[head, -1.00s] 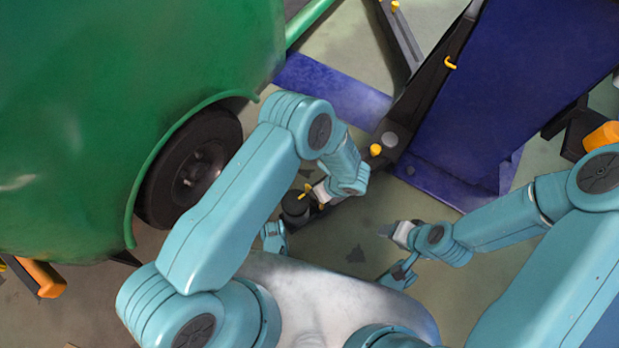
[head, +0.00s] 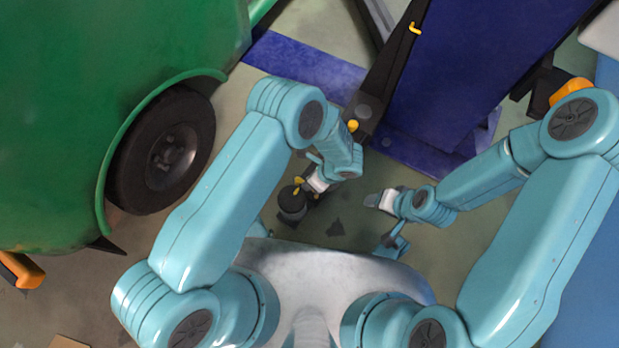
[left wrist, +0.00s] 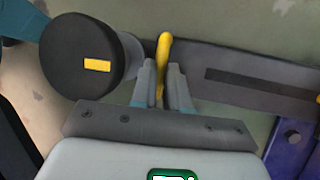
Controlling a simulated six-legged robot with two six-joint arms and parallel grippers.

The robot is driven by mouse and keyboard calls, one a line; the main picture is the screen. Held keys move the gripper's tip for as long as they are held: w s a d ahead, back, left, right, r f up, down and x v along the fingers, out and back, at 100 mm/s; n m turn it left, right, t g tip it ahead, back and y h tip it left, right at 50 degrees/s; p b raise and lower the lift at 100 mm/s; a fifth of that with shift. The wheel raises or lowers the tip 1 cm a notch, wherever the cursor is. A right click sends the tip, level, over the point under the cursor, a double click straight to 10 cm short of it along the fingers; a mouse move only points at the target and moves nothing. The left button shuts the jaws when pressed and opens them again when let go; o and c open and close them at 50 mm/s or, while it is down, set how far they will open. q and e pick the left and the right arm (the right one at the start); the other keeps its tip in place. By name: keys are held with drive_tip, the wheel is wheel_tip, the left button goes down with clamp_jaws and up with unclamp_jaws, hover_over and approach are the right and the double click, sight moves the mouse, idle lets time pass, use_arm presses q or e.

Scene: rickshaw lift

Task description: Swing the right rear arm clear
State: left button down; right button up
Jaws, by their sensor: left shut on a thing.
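The dark lift arm (left wrist: 255,82) runs from the foot of the blue post (head: 440,80) towards the green vehicle's wheel (head: 162,150). Its round black pad (head: 292,205) stands at the free end, apart from the tyre; it also shows in the left wrist view (left wrist: 75,65). A yellow handle (left wrist: 164,48) stands up on the arm beside the pad. My left gripper (head: 312,184) is shut on this handle, with one finger on each side in the left wrist view (left wrist: 163,85). My right gripper (head: 374,200) hangs over the floor right of the pad; its finger gap is too small to judge.
The green vehicle body (head: 110,90) fills the upper left. A yellow knob (head: 352,126) sits near the arm's post end. A blue base plate (head: 305,65) lies behind. Orange parts show at left (head: 22,270) and right (head: 570,90). Floor between my grippers is open.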

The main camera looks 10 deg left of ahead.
use_arm(q)
drive_tip(key=shift+d, duration=0.2)
use_arm(e)
drive_tip(key=shift+d, duration=0.25)
use_arm(q)
drive_tip(key=c, duration=1.1)
unclamp_jaws()
drive_tip(key=shift+a, duration=0.1)
use_arm(e)
drive_tip(key=shift+a, duration=0.1)
use_arm(q)
drive_tip(key=shift+r, duration=0.15)
drive_tip(key=p+v, duration=0.3)
drive_tip(key=v, duration=0.4)
drive_tip(key=shift+r, duration=0.15)
use_arm(e)
drive_tip(key=shift+g, duration=0.5)
drive_tip(key=r, duration=0.1)
drive_tip(key=s+r, duration=0.2)
drive_tip(key=shift+s+a+r, duration=0.15)
drive_tip(key=shift+s+a, duration=0.1)
